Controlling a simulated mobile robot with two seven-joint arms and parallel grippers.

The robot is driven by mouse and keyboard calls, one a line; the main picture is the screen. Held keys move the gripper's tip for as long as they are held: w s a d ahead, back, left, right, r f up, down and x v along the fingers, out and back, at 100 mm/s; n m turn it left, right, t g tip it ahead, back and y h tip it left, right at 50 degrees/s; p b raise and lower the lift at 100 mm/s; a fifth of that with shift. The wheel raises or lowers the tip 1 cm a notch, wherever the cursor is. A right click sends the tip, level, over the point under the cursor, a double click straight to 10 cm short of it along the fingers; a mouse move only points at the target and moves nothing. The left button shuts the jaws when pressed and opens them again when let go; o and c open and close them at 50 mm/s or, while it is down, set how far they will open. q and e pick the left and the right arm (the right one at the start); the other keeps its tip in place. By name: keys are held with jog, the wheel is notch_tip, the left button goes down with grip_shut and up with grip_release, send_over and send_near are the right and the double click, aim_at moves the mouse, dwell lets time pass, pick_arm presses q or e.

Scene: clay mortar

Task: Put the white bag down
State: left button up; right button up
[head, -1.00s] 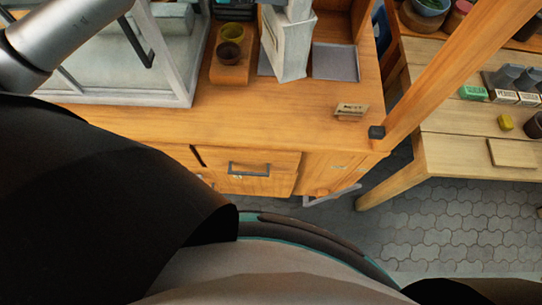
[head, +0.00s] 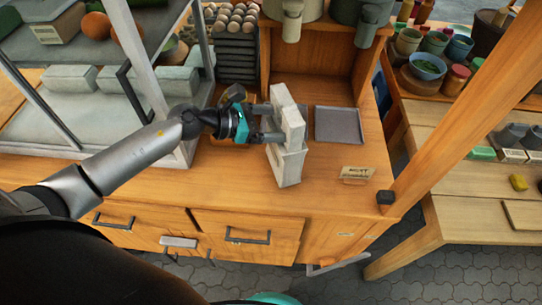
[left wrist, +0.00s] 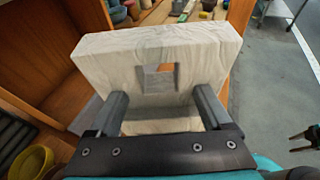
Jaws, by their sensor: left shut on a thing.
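The white bag (head: 288,155) is a pale upright block with a square handle hole, above the wooden counter (head: 225,170) and left of the grey tray (head: 338,125). It looks slightly tilted, and I cannot tell whether its base touches the counter. My left gripper (head: 268,122) reaches in from the left and is shut on the bag's upper part. In the left wrist view the bag (left wrist: 155,50) fills the space ahead of the gripper (left wrist: 163,105), with the hole between the fingers.
A small sign (head: 357,173) stands on the counter right of the bag. A glass case (head: 100,100) stands at the left. Dispensers (head: 290,20) hang behind. A wooden post (head: 440,105) rises at the right. The counter's front strip is clear.

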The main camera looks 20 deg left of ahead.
pick_arm(q)
jog(key=shift+w+f, duration=0.1)
jog(key=shift+f, duration=0.1)
pick_arm(e)
jog(key=shift+d, duration=0.1)
pick_arm(q)
jog(key=shift+w+f+b, duration=0.1)
jog(key=shift+f+b, duration=0.45)
jog(key=shift+f, duration=0.1)
jog(key=o, duration=1.2)
jog(key=shift+c, duration=0.2)
pick_arm(e)
jog(key=shift+w+f, duration=0.1)
jog(key=shift+f, duration=0.5)
pick_arm(q)
jog(key=shift+d+r+p, duration=0.3)
jog(key=shift+r+p, duration=0.1)
jog(key=shift+d+r+p, duration=0.15)
jog(key=shift+r+p, duration=0.25)
jog(key=b+v, duration=0.1)
jog(key=v, duration=1)
jog(key=shift+s+a+b, duration=0.25)
jog(key=shift+a+b, duration=0.05)
jog(key=shift+b, duration=0.05)
pick_arm(e)
jog(key=shift+d+f, duration=0.15)
jog(key=shift+d, duration=0.1)
